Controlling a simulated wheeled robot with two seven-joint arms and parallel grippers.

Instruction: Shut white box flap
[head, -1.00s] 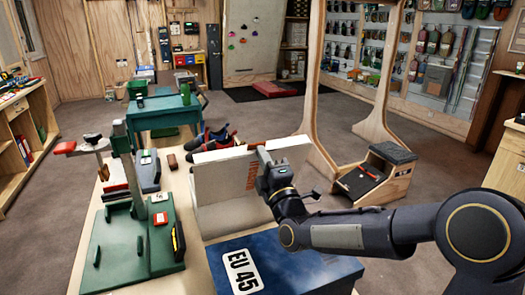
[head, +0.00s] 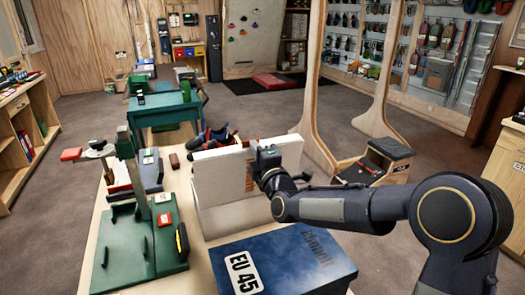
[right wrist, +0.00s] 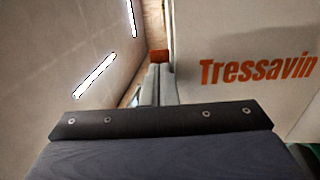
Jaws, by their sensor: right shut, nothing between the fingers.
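The white box (head: 228,215) stands on the workbench behind the blue box. A white panel (head: 217,174) with orange-red lettering stands upright on it, and another white panel (head: 290,150) shows to the right, behind my gripper. My right gripper (head: 256,156) is shut and empty, between the lettered panel and the right panel. Its fingers (right wrist: 157,88) show in the right wrist view; contact with either panel cannot be told. My left gripper is out of view.
A blue box (head: 285,262) marked "EU 45" lies at the bench's front. A green stand (head: 140,235) with a clamp is on the left. Dark and red shoes (head: 210,138) sit behind the white box. A wooden frame (head: 312,100) stands behind to the right.

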